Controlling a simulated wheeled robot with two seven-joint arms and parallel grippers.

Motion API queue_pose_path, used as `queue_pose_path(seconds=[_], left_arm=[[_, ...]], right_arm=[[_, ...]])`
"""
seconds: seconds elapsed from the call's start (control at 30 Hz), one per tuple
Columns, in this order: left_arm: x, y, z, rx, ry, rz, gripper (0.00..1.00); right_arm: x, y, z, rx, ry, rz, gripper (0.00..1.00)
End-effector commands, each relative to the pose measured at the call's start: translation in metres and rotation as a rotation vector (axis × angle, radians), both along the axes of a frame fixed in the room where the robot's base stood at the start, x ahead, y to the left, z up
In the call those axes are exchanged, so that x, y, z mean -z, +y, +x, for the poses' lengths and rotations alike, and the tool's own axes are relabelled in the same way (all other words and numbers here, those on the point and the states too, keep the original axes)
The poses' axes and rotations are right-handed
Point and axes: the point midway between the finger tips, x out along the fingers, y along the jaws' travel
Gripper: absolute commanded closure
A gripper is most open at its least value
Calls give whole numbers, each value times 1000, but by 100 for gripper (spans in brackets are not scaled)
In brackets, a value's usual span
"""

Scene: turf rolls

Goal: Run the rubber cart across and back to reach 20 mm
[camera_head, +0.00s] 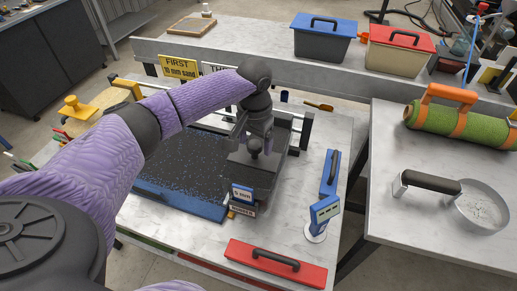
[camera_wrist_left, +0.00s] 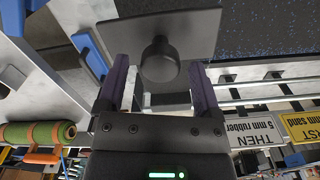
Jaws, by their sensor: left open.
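The dark rubber cart (camera_head: 248,172) stands at the right end of the bed (camera_head: 180,205), with a round black knob (camera_head: 254,146) on its top plate. The bed has a blue edge and a black surface with light specks. My left gripper (camera_head: 257,130) is above the cart at the knob. In the left wrist view the knob (camera_wrist_left: 160,62) lies between the two spread fingers, with a gap on each side. A small display (camera_head: 242,192) on the cart's front shows a mm figure too small to read surely, above a RUBBER label. My right gripper is not in view.
A blue-handled tool (camera_head: 330,173) and a blue gauge (camera_head: 325,210) stand right of the cart. A red tool (camera_head: 275,264) lies at the front. Signs (camera_head: 178,69) stand behind the bed. The right table holds a turf roll (camera_head: 465,127) and a scoop (camera_head: 482,206).

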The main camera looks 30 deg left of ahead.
Motion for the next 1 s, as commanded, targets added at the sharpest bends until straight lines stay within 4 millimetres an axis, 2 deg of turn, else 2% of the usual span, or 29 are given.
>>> queue_pose_path(seconds=[0.1,0.37,0.7,0.77,1.0], left_arm=[[12,0,0,1,0,0,16],[13,0,0,2,-1,0,16],[13,0,0,2,-1,1,88],[13,0,0,2,-1,1,100],[13,0,0,2,-2,1,100]], right_arm=[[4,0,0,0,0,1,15],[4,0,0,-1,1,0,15],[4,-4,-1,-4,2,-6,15],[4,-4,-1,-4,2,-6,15],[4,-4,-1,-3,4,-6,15]])
